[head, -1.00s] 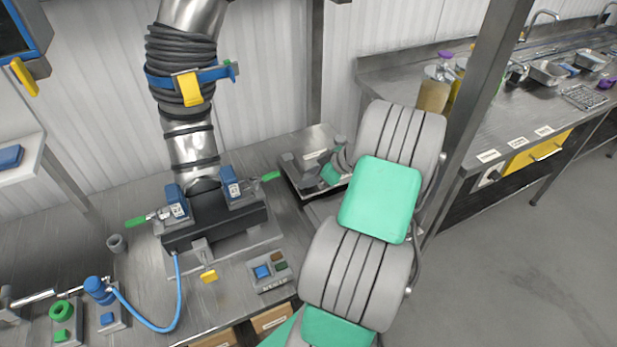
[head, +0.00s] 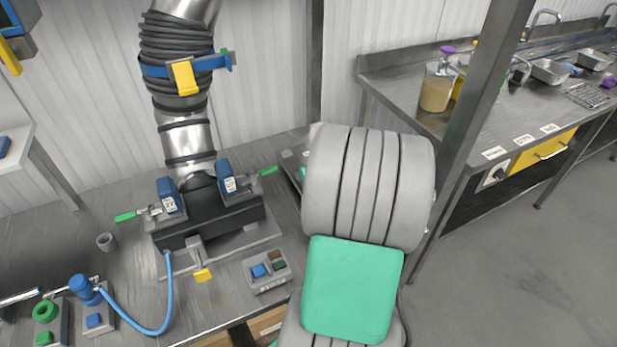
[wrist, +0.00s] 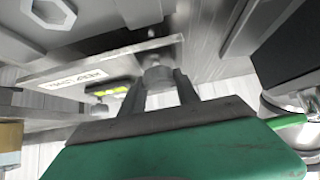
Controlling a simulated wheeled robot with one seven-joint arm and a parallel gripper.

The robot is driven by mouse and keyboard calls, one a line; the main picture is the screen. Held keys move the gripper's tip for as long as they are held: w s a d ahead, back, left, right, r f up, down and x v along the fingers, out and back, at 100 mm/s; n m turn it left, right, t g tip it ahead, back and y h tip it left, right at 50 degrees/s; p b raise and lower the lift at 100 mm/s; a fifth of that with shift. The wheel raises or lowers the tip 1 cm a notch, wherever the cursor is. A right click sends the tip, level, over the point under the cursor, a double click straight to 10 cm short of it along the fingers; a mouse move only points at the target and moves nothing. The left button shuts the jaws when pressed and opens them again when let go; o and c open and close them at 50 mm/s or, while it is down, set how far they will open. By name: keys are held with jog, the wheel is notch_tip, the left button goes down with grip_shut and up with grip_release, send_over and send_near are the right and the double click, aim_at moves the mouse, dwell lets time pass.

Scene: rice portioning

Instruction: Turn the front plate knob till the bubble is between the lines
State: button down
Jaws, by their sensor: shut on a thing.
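In the wrist view, a grey round knob (wrist: 158,76) stands under the edge of a flat plate (wrist: 60,72) with a white printed label. The two dark fingers of my gripper (wrist: 160,86) are shut on the knob, one on each side. A small yellow-green level vial (wrist: 110,91) shows just left of the fingers. It is too small and oblique to tell where its bubble sits relative to the lines. In the head view, my arm hides the knob, the vial and my gripper.
A black clamp block (head: 210,222) with blue and green-handled clamps stands left of my arm under the steel duct. A blue hose (head: 168,300) loops at left. A steel post (head: 465,130) rises right of my arm.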

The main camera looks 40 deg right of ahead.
jog(key=shift+m+g+h+b, duration=0.55)
jog(key=shift+m+h, duration=0.75)
jog(key=shift+m, duration=0.4)
jog(key=c, duration=0.9)
grip_release()
jog(key=v, duration=0.7)
jog(key=shift+s+a+r+b, duration=0.2)
jog(key=shift+r+b, duration=0.1)
